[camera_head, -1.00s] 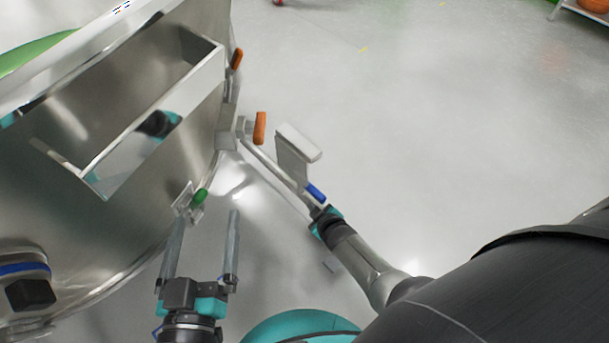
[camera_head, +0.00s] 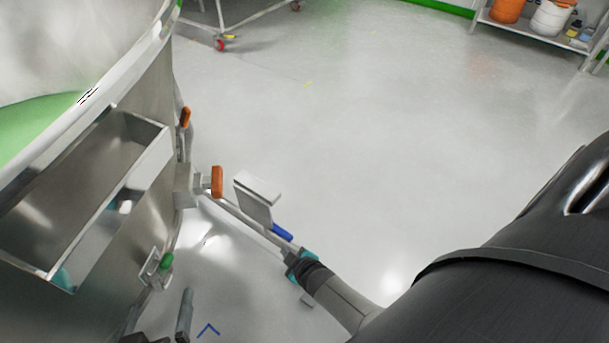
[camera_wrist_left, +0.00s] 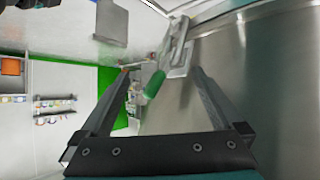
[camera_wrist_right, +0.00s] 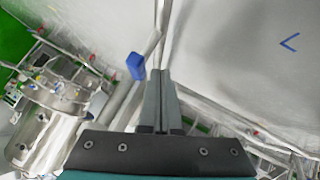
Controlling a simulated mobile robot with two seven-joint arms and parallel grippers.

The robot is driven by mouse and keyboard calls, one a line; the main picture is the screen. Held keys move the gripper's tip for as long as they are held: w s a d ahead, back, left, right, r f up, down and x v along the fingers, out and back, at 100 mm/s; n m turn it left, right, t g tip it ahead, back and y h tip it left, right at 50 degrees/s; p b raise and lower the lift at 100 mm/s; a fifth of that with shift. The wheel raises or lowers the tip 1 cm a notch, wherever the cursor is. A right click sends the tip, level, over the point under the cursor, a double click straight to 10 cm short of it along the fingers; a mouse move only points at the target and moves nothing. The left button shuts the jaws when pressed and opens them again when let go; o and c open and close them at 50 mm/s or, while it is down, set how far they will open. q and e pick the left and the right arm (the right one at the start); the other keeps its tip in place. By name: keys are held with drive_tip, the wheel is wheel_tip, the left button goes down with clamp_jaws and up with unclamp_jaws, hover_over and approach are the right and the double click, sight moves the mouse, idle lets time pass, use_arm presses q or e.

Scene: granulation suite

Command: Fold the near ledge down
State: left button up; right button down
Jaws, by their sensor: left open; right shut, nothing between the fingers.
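A rectangular steel ledge with raised edges (camera_head: 152,150) is on the curved vessel wall at the left of the head view. Which part is its hinge cannot be told. Below it sits a small steel clasp with a green handle (camera_head: 165,261). My left gripper (camera_head: 158,312) is open at the bottom edge, partly cut off. In the left wrist view the green handle (camera_wrist_left: 155,84) shows between its spread fingers, apart from both. My right gripper (camera_head: 262,234) is shut and empty beside a blue handle (camera_head: 283,231). In the right wrist view the blue handle (camera_wrist_right: 135,66) is left of the closed fingertips (camera_wrist_right: 158,75).
Orange handles (camera_head: 217,182) (camera_head: 185,117) stick out from the vessel's side. A pale plate on a bracket (camera_head: 257,190) stands near my right gripper. A wheeled frame (camera_head: 222,30) and a shelf with buckets (camera_head: 550,18) are far off. The floor between is clear.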

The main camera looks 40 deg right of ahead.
use_arm(q)
drive_tip(key=s+a+g+y+p, duration=0.3)
drive_tip(key=s+a+g, duration=0.1)
drive_tip(key=a+g, duration=0.15)
wheel_tip(320, 180, down, 9)
drive_tip(key=s+a+g+p, duration=0.2)
drive_tip(key=p, duration=0.3)
drive_tip(key=shift+s+n+y, duration=0.3)
use_arm(e)
drive_tip(key=v, duration=1.1)
drive_tip(key=shift+s+r, duration=0.2)
